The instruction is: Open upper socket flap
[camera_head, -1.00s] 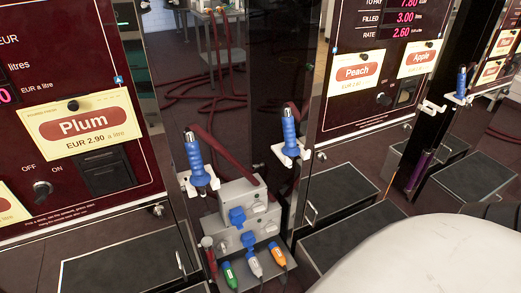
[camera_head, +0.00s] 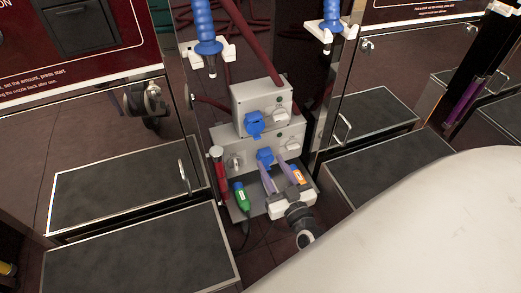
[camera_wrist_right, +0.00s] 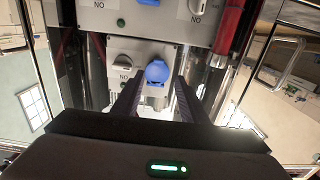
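The upper grey socket box (camera_head: 242,97) has a blue socket flap (camera_head: 254,123) on its front that looks down over its socket. The lower grey box (camera_head: 229,146) has another blue flap (camera_head: 265,157), which also shows in the right wrist view (camera_wrist_right: 157,72). My right gripper (camera_head: 273,163) is in front of the lower box, below the upper flap. Its two fingers (camera_wrist_right: 157,88) are apart with nothing between them, and the lower blue flap shows beyond them. I cannot tell whether a finger touches it. My left gripper is not clearly in view.
A green plug (camera_head: 242,195), an orange plug (camera_head: 297,174) and a red-handled item (camera_head: 220,172) are around the low shelf. Blue nozzles (camera_head: 204,22) hang above in white holders. A dark red hose (camera_head: 248,40) runs down to the upper box. Pump cabinets flank both sides.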

